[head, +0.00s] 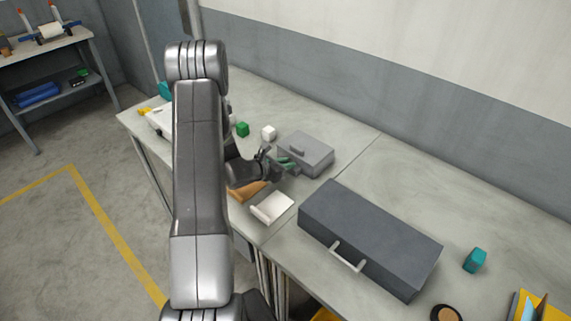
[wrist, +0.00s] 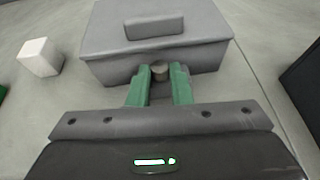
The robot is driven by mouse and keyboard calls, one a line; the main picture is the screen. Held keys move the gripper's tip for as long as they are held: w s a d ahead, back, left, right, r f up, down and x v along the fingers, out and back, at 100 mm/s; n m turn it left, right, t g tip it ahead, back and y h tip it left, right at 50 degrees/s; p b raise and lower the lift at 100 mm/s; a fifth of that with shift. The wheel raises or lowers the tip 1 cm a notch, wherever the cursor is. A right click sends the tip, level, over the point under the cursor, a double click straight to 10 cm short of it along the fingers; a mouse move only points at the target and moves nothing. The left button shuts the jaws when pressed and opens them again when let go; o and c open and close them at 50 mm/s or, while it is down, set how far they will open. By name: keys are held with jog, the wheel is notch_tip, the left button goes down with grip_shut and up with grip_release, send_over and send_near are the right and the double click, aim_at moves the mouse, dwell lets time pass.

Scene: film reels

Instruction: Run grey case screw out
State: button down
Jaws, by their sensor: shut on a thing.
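The grey case (head: 306,152) stands on the workbench, its lid down with a raised grip on top. It fills the upper middle of the wrist view (wrist: 112,68). The case screw (wrist: 159,71) is a small round grey-brown knob on the case's front face. My gripper (wrist: 160,80) has two green fingers, one on each side of the screw, shut on it. In the head view my gripper (head: 286,163) is at the case's near left side, partly hidden by my wrist. Whether the screw stands out from the case is hard to tell.
A large dark case (head: 370,240) with a handle lies to the right. A white block (head: 268,132) and a green block (head: 242,129) stand behind left. A cream item (head: 272,207) lies in front. A teal block (head: 475,260) is far right. The bench between the cases is narrow.

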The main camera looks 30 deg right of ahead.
jog(key=shift+s+d+f+n+t+b, duration=0.1)
jog(key=shift+f+n+t+b, duration=0.25)
jog(key=shift+b, duration=1.4)
jog(key=shift+n+t+b, duration=0.25)
jog(key=shift+t+b, duration=0.1)
jog(key=shift+b, duration=0.3)
jog(key=n+t+b, duration=0.1)
jog(key=b, duration=0.4)
jog(key=n+t+y+b, duration=0.1)
jog(key=t+b, duration=0.1)
jog(key=b, duration=0.4)
jog(key=shift+s+d+n+y, duration=0.1)
jog(key=shift+s+n+y, duration=0.2)
jog(key=shift+s, duration=0.05)
jog(key=b, duration=0.3)
jog(key=shift+n+t, duration=0.3)
jog(key=shift+n, duration=0.1)
jog(key=b, duration=0.2)
jog(key=shift+s+d+n+t+y+b, duration=0.1)
jog(key=shift+s+n+t+y+b, duration=0.05)
jog(key=shift+n+t+y+b, duration=0.2)
jog(key=n+t+y+b, duration=0.1)
jog(key=b, duration=0.2)
jog(key=shift+r, duration=0.3)
jog(key=shift+r+b, duration=0.2)
jog(key=shift+b, duration=0.25)
jog(key=c, duration=1.3)
grip_release()
